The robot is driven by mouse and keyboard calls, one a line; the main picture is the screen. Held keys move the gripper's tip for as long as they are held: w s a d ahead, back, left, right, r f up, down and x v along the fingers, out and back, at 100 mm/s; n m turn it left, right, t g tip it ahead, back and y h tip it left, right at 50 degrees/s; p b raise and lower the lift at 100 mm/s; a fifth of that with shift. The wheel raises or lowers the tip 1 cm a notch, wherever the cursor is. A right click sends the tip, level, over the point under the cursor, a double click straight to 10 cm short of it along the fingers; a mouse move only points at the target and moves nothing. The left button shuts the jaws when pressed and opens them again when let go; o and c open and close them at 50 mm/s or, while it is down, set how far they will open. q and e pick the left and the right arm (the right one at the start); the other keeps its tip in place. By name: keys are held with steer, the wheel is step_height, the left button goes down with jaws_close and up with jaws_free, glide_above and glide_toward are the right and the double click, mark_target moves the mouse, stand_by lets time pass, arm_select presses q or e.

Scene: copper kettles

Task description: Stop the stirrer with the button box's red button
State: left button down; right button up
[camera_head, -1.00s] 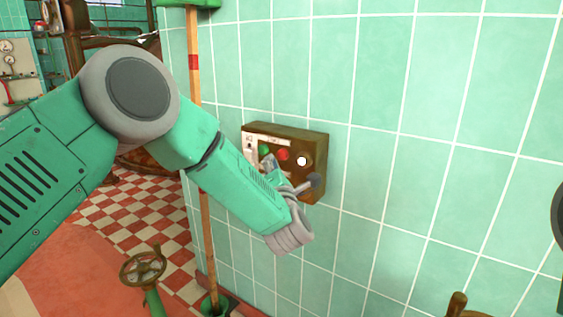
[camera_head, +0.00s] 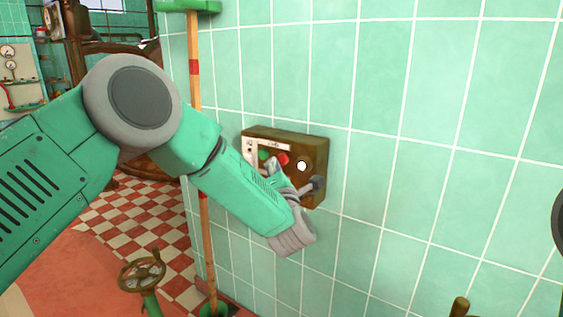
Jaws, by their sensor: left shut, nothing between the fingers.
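The brown button box (camera_head: 318,150) is fixed to the green tiled wall near the middle of the head view. Its red button (camera_head: 283,158) shows just above my left gripper, with a green button (camera_head: 264,155) to its left and a white round button or lamp (camera_head: 301,166) to its right. A grey lever or knob (camera_head: 318,183) is at its lower right. My left gripper (camera_head: 272,167) is shut and empty in front of the box, just below the red and green buttons. I cannot tell whether it touches the box. My right gripper is not in view.
A wooden pole (camera_head: 195,100) with a red band stands left of the box, behind my left arm. A brass handwheel (camera_head: 142,271) is at lower left above the checkered floor (camera_head: 150,210). The wall right of the box is clear.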

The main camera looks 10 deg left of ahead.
arm_select(q)
steer(key=shift+w, duration=0.15)
stand_by(0.5)
steer(key=shift+w+d+b, duration=0.1)
steer(key=shift+w+b, duration=0.15)
steer(key=shift+b, duration=0.05)
steer(key=shift+w+d+b, duration=0.15)
steer(key=shift+w+b, duration=0.15)
steer(key=shift+w, duration=0.1)
stand_by(0.6)
steer(key=shift+r, duration=0.1)
steer(key=shift+s+a, duration=0.3)
steer(key=shift+s, duration=0.55)
steer(key=s, duration=0.1)
steer(key=s+a+p, duration=0.1)
steer(key=s, duration=0.2)
steer(key=shift+s+a, duration=0.35)
stand_by(0.5)
